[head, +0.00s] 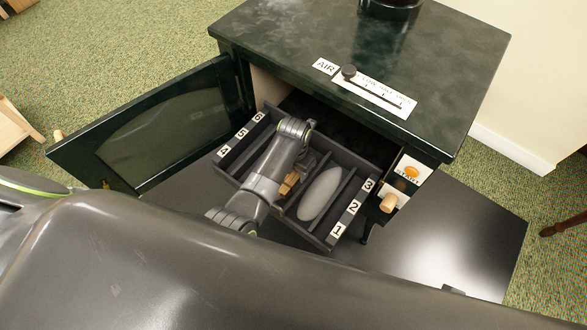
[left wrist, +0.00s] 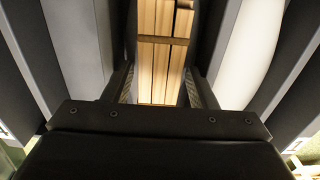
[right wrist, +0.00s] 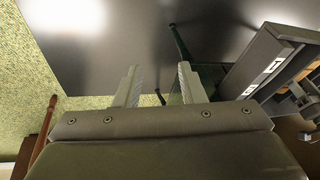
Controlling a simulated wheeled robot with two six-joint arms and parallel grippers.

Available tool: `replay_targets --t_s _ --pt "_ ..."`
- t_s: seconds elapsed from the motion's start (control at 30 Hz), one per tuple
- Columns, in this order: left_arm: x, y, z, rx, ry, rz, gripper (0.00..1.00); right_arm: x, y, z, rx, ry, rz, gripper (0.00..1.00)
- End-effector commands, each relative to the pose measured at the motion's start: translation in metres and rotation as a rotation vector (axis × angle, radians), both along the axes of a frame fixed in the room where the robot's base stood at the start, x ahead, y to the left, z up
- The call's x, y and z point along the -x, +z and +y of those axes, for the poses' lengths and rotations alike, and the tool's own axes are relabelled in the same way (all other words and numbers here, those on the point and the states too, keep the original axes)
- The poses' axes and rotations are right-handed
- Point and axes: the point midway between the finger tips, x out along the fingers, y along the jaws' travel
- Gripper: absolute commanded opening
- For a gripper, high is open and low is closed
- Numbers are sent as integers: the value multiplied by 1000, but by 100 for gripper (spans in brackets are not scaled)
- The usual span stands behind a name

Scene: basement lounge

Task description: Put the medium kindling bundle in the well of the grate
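The grate (head: 235,175) is a dark tray with raised bars, sitting at the stove's open mouth. My left gripper (head: 292,180) reaches down into the middle of the grate. The kindling bundle (head: 289,184), pale sticks with a brown band, shows partly beneath it. In the left wrist view the bundle (left wrist: 160,65) lies lengthwise between the two fingers, which appear closed against its sides, with dark walls on both sides. How deep it sits is hidden. My right gripper (right wrist: 155,80) is empty, its fingers apart, above the dark floor plate.
A pale oval piece (head: 320,193) lies in the grate, right of the bundle. The stove (head: 370,45) stands behind, with an AIR slider (head: 349,72) on top. Its glass door (head: 155,130) hangs open at left. A START button panel (head: 411,172) is right of the grate.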

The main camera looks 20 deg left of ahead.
Motion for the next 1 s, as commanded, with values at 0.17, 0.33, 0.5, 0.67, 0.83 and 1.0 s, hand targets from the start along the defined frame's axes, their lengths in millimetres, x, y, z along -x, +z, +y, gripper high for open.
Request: replay_targets --t_s 0.17,0.33,0.5,0.67,0.83,1.0 --pt "0 2 0 0 0 0 52 -1 1 0 0 0 -1 36" --pt "-1 24 0 1 0 -2 52 2 -7 -3 12 -6 43 36" --pt "0 54 0 0 0 -2 52 2 -21 -7 32 -11 109 36" --pt "0 74 0 0 -1 0 52 7 -31 -10 48 -13 147 36" --pt "0 80 0 0 0 0 52 10 -36 -11 54 -13 162 36" --pt "0 80 0 0 0 0 52 11 -35 -11 54 -12 158 36"
